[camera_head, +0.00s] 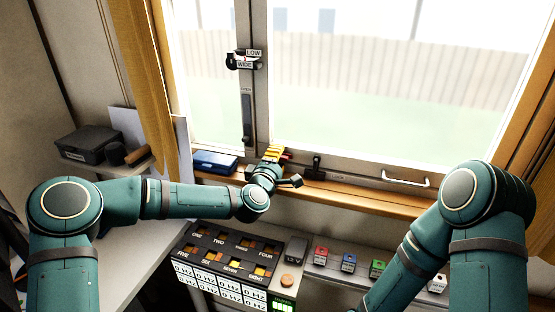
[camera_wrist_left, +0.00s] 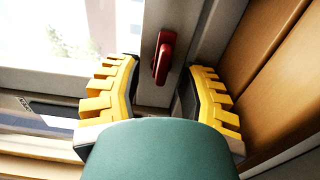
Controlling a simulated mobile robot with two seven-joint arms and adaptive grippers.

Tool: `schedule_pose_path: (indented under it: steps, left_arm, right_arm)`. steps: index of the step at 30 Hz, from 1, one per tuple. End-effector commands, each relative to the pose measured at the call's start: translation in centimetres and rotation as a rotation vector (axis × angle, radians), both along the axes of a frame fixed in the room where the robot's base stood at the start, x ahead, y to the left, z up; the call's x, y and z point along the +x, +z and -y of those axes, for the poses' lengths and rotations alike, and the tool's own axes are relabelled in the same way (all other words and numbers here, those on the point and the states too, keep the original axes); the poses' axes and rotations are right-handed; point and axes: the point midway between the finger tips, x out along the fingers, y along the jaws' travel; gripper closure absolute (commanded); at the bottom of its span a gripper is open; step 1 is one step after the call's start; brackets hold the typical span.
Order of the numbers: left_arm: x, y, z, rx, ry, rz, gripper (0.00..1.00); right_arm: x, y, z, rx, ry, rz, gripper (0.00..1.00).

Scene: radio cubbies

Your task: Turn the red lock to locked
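The red lock (camera_wrist_left: 163,57) is a small red handle on the pale window frame, seen in the wrist view. It hangs roughly upright, tilted slightly. My left gripper (camera_wrist_left: 162,70) has its two yellow ribbed fingers spread, one on each side of the lock, with gaps on both sides. In the head view my left gripper (camera_head: 274,153) is at the bottom of the window frame, and a bit of red shows beside its fingers. The lock is mostly hidden there by the gripper. My right gripper is out of view; only its arm shows at the right.
A black WIDE/LOW fitting (camera_head: 243,60) and a dark handle (camera_head: 247,120) sit on the window post. A blue box (camera_head: 215,162) and a black latch (camera_head: 315,168) are beside the gripper. A labelled switch panel (camera_head: 225,262) and several coloured blocks are below the sill.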

Motion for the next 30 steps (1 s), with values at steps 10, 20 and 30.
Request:
schedule_pose_path:
  steps: [10, 20, 30]
  left_arm:
    - [-1.4, -0.1, -0.5, 0.002, -0.001, -0.002, 0.61]
    - [-7.3, -0.1, -2.5, 0.003, 0.0, 0.0, 0.61]
    - [-11.1, -0.1, -3.7, 0.0, 0.0, 0.0, 0.61]
  right_arm:
    - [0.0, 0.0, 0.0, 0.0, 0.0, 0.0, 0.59]
    - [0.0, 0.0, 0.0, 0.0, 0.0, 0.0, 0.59]
    - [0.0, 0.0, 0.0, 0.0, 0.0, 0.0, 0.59]
